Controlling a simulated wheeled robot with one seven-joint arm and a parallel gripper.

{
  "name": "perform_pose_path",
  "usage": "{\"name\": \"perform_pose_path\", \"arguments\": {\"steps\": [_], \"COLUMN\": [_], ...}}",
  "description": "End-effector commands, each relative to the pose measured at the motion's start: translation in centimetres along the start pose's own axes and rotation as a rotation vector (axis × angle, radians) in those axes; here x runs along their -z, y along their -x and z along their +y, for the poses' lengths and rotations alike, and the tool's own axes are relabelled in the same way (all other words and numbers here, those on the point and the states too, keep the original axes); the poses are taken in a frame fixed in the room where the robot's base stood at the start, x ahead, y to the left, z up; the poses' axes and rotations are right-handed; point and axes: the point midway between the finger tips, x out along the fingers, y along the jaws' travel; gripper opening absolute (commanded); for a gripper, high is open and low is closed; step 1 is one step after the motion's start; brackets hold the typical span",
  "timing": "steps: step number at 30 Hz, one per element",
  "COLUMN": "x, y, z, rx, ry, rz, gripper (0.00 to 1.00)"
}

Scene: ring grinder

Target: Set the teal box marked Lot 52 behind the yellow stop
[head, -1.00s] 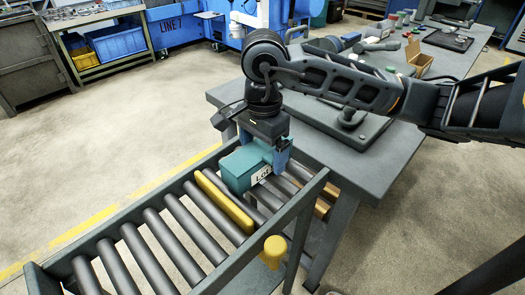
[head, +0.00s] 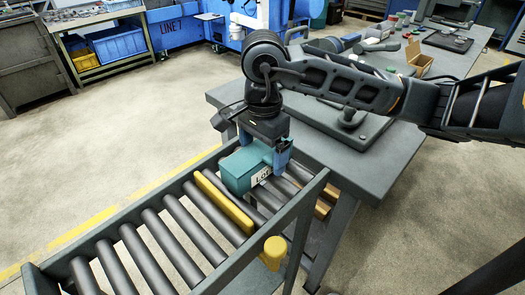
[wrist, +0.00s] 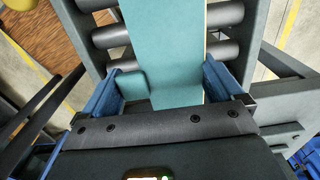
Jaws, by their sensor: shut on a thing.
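The teal box (head: 243,168) with a white label is at the far end of the roller conveyor, just right of the yellow stop (head: 223,202). Part of the label reads like "LOT"; the rest is too small or hidden. The yellow stop is a bar lying across the rollers. My gripper (head: 264,150) points down and is shut on the box, with a blue finger at its right side. In the wrist view the box (wrist: 165,50) lies between the two blue fingers (wrist: 160,88), over the rollers. I cannot tell whether its underside touches them.
Empty rollers (head: 145,247) run to the lower left. A grey workbench (head: 385,160) with a dark plate stands behind right. Open floor (head: 110,140) lies left of the conveyor.

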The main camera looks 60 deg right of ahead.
Motion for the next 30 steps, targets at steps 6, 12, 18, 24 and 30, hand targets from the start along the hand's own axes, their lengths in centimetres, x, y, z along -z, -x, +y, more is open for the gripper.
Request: {"name": "perform_pose_path", "arguments": {"steps": [6,12,18,24,30], "x": [0.01,0.01,-0.01,-0.01,-0.01], "y": [-0.20,-0.36,-0.28,-0.31,-0.31], "z": [-0.02,-0.02,-0.01,0.00,0.00], "rx": [0.001,0.001,0.001,0.000,0.000], "ry": [0.000,0.000,0.000,0.000,0.000], "rz": [0.001,0.000,0.000,0.000,0.000], "gripper": [0.64,0.64,1.00,1.00,1.00]}}
